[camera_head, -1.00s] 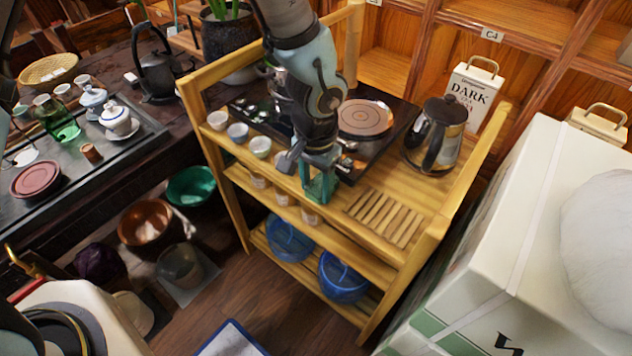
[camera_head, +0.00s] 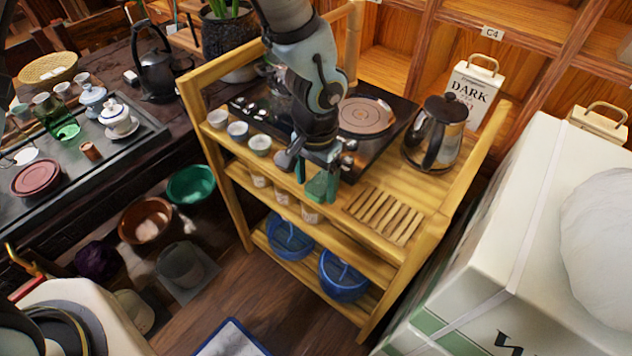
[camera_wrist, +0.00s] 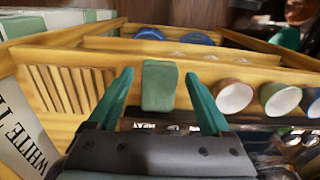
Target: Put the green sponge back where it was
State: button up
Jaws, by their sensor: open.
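The green sponge (camera_wrist: 159,86) is a small upright block in the wrist view, between my two green fingers with a gap on each side. In the head view the sponge (camera_head: 317,186) shows below my wrist, at the front of the wooden cart's top (camera_head: 372,182), between the white cups and the slatted part. My gripper (camera_wrist: 159,74) is open around the sponge; it also shows in the head view (camera_head: 316,178).
White cups (camera_head: 238,131) stand in a row left of my gripper. A slatted rack (camera_head: 385,216) lies to the right. A steel kettle (camera_head: 436,134) and a dark tray with a round plate (camera_head: 364,117) are behind. Blue baskets (camera_head: 342,277) sit on the lower shelf.

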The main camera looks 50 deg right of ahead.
aim_at(316, 187)
notch_tip(316, 187, up, 12)
jog(key=b, duration=0.1)
jog(key=w+a+r+n, duration=0.1)
jog(key=w+a+n, duration=0.3)
jog(key=w+a, duration=0.55)
jog(key=w+a+r+n, duration=0.1)
jog(key=w+a+n, duration=0.4)
jog(key=w, duration=0.7)
jog(key=w+a+r+n, duration=0.1)
jog(key=a+n, duration=0.3)
jog(key=a, duration=0.9)
jog(key=w+a+r+n+t, duration=0.1)
jog(key=w+a+n, duration=0.2)
jog(key=a, duration=0.9)
jog(key=shift+w+a+n+t, duration=0.3)
jog(key=shift+w+a+n, duration=0.1)
jog(key=shift+w, duration=0.15)
